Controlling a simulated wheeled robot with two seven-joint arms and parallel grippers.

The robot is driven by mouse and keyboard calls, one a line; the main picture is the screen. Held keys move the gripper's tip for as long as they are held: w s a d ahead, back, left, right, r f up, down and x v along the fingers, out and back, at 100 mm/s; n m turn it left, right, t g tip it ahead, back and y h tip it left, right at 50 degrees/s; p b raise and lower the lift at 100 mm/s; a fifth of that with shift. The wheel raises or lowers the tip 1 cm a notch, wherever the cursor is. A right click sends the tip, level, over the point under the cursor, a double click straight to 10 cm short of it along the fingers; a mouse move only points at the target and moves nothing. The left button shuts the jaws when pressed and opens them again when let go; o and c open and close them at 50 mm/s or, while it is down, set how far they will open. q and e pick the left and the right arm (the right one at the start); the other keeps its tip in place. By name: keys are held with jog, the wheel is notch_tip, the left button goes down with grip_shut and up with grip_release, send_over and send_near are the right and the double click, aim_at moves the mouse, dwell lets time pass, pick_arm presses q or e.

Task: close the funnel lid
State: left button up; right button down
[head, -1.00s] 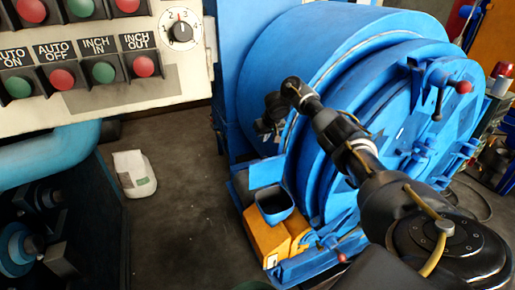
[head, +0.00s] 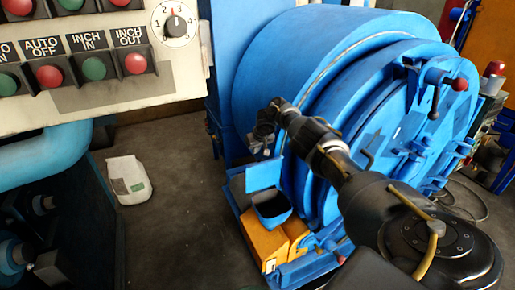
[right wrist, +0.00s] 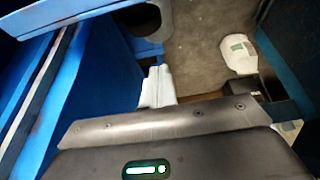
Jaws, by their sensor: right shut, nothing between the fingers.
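The funnel (head: 273,215) is a small blue box-shaped hopper with a dark opening, on an orange base in front of the drum. Its flat blue lid (head: 263,176) stands open, raised at the funnel's back edge. My right gripper (head: 264,150) is just above and behind the lid in the head view, shut and empty; whether it touches the lid cannot be told. In the right wrist view its pale fingertips (right wrist: 157,88) are together, below a blue part with a dark opening that looks like the funnel (right wrist: 148,20). My left gripper is not in view.
The large blue drum (head: 310,65) stands close beside my right arm. A control panel (head: 90,85) with buttons fills the upper left. A white bag (head: 129,180) lies on the grey floor, which is clear between panel and funnel.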

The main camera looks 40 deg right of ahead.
aim_at(262, 172)
jog(key=shift+s+a+f+p, duration=0.2)
jog(key=shift+s+p, duration=0.4)
jog(key=shift+p, duration=0.05)
jog(key=shift+s+a+f+p, duration=0.15)
jog(key=shift+s+f+p, duration=0.05)
jog(key=shift+s+p, duration=0.4)
jog(key=shift+s+a+f+p, duration=0.2)
jog(key=shift+s+p, duration=0.35)
jog(key=shift+p, duration=0.1)
